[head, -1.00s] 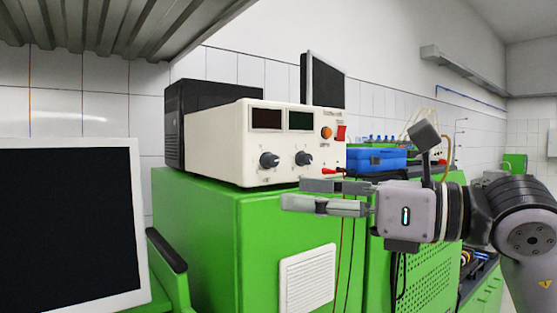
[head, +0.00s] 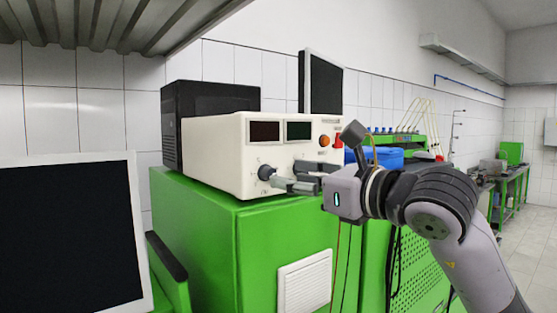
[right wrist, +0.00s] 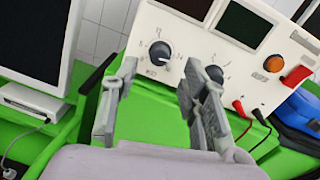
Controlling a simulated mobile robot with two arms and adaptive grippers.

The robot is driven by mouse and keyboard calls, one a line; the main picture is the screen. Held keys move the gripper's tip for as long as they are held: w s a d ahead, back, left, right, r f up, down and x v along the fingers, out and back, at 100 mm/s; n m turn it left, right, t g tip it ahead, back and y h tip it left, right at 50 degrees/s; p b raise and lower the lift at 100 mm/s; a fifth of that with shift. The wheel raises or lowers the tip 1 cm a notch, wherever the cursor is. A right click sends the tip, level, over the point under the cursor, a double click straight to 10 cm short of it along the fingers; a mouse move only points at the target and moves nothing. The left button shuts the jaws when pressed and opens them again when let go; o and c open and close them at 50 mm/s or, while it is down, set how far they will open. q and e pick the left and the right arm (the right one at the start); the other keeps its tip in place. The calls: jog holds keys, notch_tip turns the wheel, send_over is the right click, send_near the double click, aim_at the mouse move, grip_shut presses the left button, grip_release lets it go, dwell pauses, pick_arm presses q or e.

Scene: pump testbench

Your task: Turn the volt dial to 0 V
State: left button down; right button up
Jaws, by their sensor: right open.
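The white power supply (head: 222,150) has two dark dials on its front; their letters are too small to read surely. The left dial (head: 265,172) shows near my right gripper's fingertips; in the right wrist view the same left dial (right wrist: 160,50) lies just beyond the gap between the fingers. The right dial (right wrist: 214,73) is partly behind the right finger in the right wrist view, and my gripper hides it in the head view. My right gripper (head: 284,174) is open and empty in front of the panel; it also shows in the right wrist view (right wrist: 160,68). My left gripper is not in view.
The supply stands on a green cabinet (head: 205,222). Red and black plugs with cables (right wrist: 249,110) sit low on the panel. An orange-red switch (right wrist: 297,75) is at its right. A monitor (head: 70,235) stands at left, a blue box (head: 385,155) behind my right arm.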

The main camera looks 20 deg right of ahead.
aim_at(273, 174)
jog(key=shift+p+x, duration=0.8)
jog(key=shift+x, duration=1.5)
grip_shut()
